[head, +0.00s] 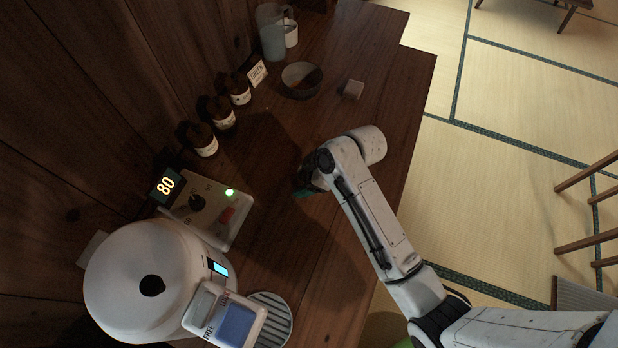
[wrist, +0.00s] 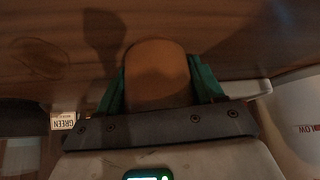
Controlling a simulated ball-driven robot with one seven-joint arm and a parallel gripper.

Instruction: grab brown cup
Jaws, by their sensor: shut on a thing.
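The brown cup (wrist: 158,72) shows in the wrist view, between the two green fingers of my gripper (wrist: 160,85). The fingers are shut on its sides. In the head view my gripper (head: 304,192) is over the middle of the dark wooden counter, with only a bit of green finger showing. The cup is hidden there behind my arm. I cannot tell whether the cup touches the counter.
A white round appliance (head: 140,275) and a control box (head: 208,208) reading 80 stand at the lower left. Several dark bottles (head: 222,113) line the wall. A bowl (head: 301,78), a small block (head: 353,89) and a clear pitcher (head: 271,35) stand farther back. A striped drip tray (head: 272,318) is in front.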

